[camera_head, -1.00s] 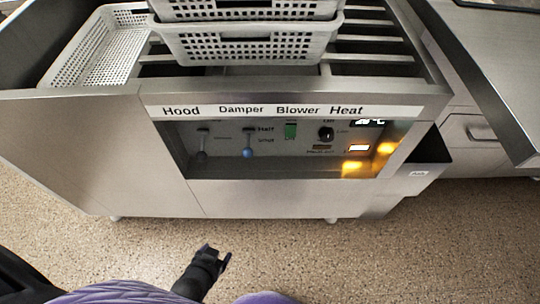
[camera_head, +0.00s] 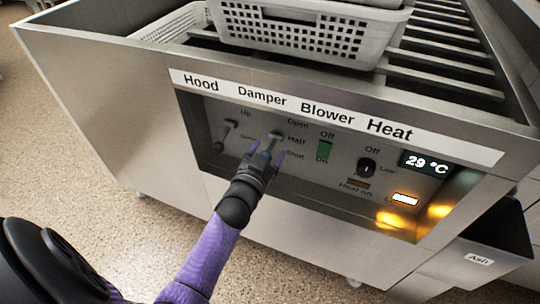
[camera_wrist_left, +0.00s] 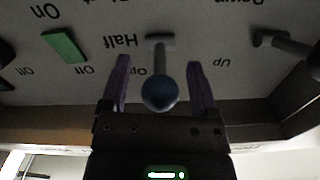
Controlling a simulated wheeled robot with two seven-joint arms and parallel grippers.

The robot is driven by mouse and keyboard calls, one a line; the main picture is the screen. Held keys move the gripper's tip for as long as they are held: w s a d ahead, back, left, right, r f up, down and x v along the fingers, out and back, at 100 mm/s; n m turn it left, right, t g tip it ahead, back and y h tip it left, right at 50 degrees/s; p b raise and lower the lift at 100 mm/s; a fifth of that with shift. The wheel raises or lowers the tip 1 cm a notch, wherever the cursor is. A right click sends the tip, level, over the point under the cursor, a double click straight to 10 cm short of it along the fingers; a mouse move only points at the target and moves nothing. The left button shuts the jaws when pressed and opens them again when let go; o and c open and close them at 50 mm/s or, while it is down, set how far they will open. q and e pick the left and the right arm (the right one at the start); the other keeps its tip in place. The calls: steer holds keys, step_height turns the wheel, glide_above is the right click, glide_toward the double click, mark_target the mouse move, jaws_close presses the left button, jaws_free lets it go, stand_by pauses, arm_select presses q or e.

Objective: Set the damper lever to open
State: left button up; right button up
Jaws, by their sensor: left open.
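The damper lever (camera_head: 273,141) sits on the recessed control panel under the "Damper" label, beside the words Open, Half and Shut. In the left wrist view its blue ball knob (camera_wrist_left: 160,93) stands out from the panel, and its stalk meets the panel beside "Half". My left gripper (camera_head: 267,156) is open at the lever, with one finger on each side. The left wrist view shows the gripper (camera_wrist_left: 159,65) with a gap between each finger and the knob. The knob is mostly hidden by the gripper in the head view. My right gripper is not in view.
The hood lever (camera_head: 224,135) is close on the left. The green blower switch (camera_head: 324,150) and the black heat knob (camera_head: 367,167) are to the right, with a 29 °C display (camera_head: 426,162). The panel's recess has raised edges. White perforated baskets (camera_head: 310,30) stand above.

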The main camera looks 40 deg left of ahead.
arm_select(q)
steer(key=shift+w, duration=0.2)
jaws_close()
stand_by(0.3)
stand_by(1.0)
